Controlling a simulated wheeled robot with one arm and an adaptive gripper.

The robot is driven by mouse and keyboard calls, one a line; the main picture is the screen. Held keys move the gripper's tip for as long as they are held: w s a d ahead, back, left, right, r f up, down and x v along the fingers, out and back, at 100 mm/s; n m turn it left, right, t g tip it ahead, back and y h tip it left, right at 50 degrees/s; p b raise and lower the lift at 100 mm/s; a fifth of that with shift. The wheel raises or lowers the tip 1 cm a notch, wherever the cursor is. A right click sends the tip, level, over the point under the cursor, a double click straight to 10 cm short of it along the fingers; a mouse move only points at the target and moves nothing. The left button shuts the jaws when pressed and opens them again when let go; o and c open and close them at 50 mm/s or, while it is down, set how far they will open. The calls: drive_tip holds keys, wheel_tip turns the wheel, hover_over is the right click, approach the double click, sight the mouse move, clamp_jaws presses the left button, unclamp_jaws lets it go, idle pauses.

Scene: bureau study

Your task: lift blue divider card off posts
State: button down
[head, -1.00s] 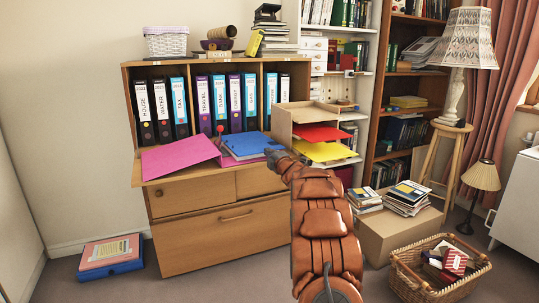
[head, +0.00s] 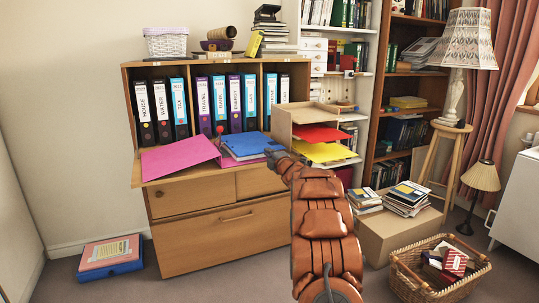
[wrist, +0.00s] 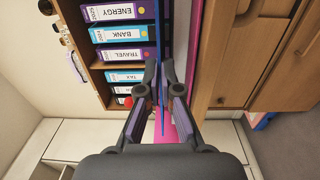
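A blue divider card (head: 246,143) lies almost flat on the bureau's fold-down flap, with white sheet edges under its front. In the wrist view it shows edge-on as a thin blue strip (wrist: 158,30). My gripper (head: 274,154) is at the card's right front corner. A red ball (head: 220,129), perhaps a post top, stands at the card's left back corner. Other posts are not visible.
A pink card (head: 180,157) lies left of the blue one. Labelled binders (head: 220,98) stand behind. A letter tray (head: 293,115) with red and yellow sheets stands close to my gripper on the right. A wicker basket (head: 405,285) is on the floor.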

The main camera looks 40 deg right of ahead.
drive_tip(key=shift+r+p, duration=0.6)
drive_tip(key=shift+r, duration=0.3)
idle(1.6)
drive_tip(key=shift+r+p, duration=2.2)
drive_tip(key=shift+r, duration=0.7)
